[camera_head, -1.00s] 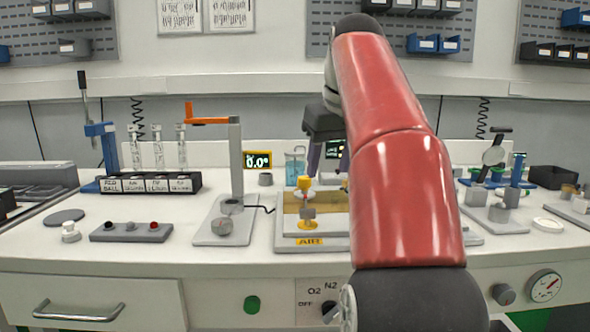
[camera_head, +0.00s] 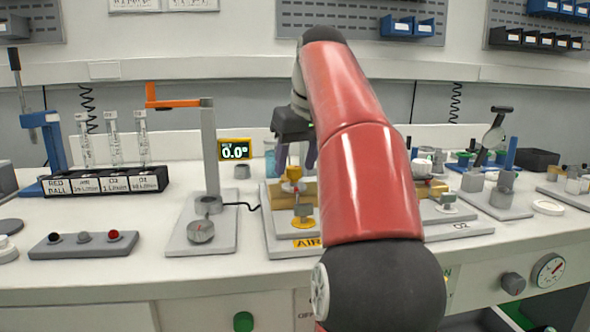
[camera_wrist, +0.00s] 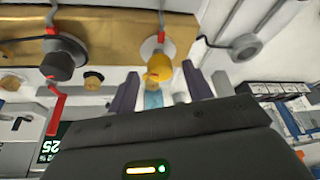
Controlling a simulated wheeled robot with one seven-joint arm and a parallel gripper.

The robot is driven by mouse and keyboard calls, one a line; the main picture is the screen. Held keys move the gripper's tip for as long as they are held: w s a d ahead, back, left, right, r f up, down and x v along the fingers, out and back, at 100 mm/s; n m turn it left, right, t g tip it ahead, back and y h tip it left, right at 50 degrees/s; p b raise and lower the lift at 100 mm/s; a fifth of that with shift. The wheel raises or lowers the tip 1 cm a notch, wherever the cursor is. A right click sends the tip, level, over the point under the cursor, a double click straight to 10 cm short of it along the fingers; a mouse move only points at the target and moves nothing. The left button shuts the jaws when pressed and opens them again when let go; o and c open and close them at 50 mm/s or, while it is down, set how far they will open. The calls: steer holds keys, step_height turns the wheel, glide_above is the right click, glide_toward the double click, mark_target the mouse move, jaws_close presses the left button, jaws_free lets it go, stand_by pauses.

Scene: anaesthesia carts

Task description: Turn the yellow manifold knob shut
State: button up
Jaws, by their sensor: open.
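The yellow manifold knob (camera_head: 291,174) stands on the brass-coloured block of the AIR panel, with a red part at its base. In the wrist view the yellow knob (camera_wrist: 159,67) lies between the two finger ends. My gripper (camera_head: 296,167) is open, its two purple fingers pointing down close behind and above the knob. The fingers of my gripper (camera_wrist: 160,70) straddle the knob in the wrist picture. I cannot tell whether they touch it. My red arm covers part of the manifold on the right.
A grey post with an orange arm (camera_head: 173,103) stands left of the AIR panel (camera_head: 285,244). A small display (camera_head: 235,149) reads 0.0°. A grey knob (camera_wrist: 61,58) sits beside the yellow one. A rack of tubes (camera_head: 105,182) is farther left.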

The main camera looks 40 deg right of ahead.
steer(key=shift+w+f, duration=0.15)
steer(key=shift+f, duration=0.2)
steer(key=c, duration=1)
steer(key=shift+o, duration=0.2)
